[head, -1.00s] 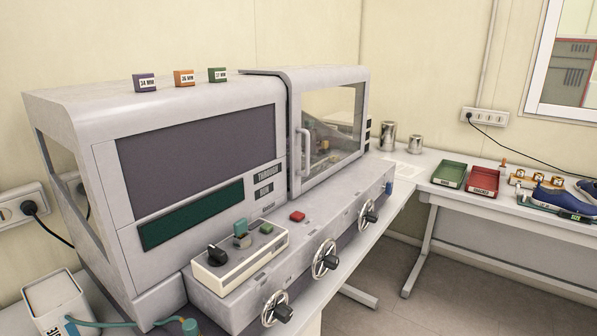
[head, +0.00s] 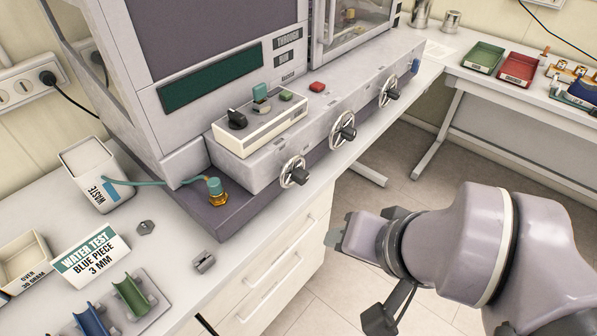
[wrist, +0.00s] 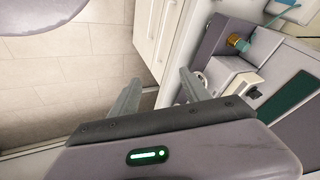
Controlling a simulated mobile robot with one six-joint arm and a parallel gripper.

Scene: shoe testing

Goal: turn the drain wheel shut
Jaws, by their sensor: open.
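Three chrome handwheels with black knobs sit along the front of the grey machine in the head view: a near one (head: 294,172), a middle one (head: 342,130) and a far one (head: 389,91). Their labels are too small to read, so I cannot tell which is the drain wheel. My gripper (head: 362,232) is in front of the machine, over the floor, apart from all the wheels. In the wrist view my gripper (wrist: 158,92) has its two fingers spread with nothing between them. One wheel shows partly there, beside the right finger.
A brass fitting (head: 216,191) with a teal hose stands at the machine's near corner, beside a white waste container (head: 94,175). A control box (head: 260,127) sits above the near wheel. White drawers (head: 285,262) are below the bench. The floor in front is open.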

